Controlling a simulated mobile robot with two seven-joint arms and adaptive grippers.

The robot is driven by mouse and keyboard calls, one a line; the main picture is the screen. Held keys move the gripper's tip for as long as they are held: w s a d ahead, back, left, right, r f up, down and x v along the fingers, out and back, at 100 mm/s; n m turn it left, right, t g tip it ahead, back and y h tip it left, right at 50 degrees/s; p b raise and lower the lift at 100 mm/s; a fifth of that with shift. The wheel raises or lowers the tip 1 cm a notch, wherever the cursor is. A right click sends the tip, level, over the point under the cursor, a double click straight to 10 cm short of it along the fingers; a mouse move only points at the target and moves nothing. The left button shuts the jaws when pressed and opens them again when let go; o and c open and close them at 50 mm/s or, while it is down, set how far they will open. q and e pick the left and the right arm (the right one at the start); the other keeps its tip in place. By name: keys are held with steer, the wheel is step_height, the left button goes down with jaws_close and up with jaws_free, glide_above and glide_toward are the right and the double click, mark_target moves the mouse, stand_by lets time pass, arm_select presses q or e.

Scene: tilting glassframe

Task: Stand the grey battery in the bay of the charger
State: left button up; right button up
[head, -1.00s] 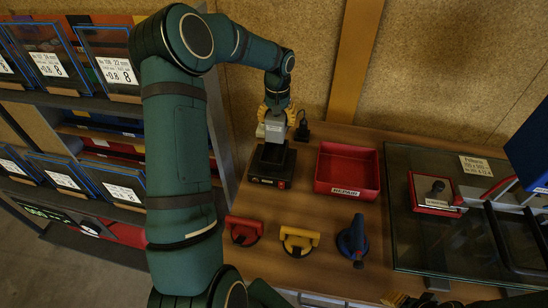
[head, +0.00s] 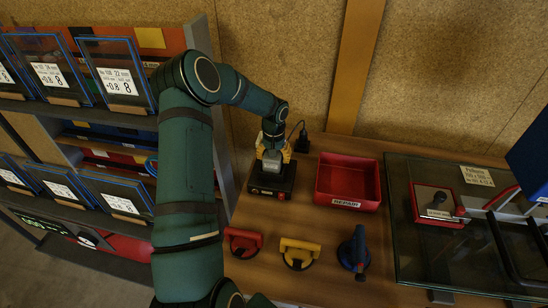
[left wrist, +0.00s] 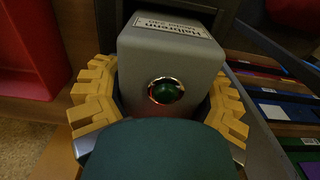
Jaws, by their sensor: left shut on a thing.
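The grey battery (head: 272,163) is upright in my left gripper (head: 271,150), at the bay of the black charger (head: 268,189). Its lower end overlaps the bay in the head view; I cannot tell whether it is fully seated. In the left wrist view the grey battery (left wrist: 190,62) has a white label and a round green spot, and the yellow fingers of my left gripper (left wrist: 160,105) are shut on its two sides. The charger's bay is mostly hidden behind the battery and fingers. My right gripper is not in view.
A red bin (head: 348,181) stands right of the charger. Red (head: 243,241), yellow (head: 299,252) and blue (head: 354,250) suction lifters lie in front. A shelf with framed glass panes (head: 117,73) is at left. A black plug (head: 302,143) sits behind the charger.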

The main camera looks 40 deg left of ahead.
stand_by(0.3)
arm_select(q)
steer(key=o, duration=1.4)
steer(key=shift+f, duration=0.15)
steer(key=shift+r, duration=0.2)
step_height(320, 180, up, 12)
steer(key=shift+p, duration=0.55)
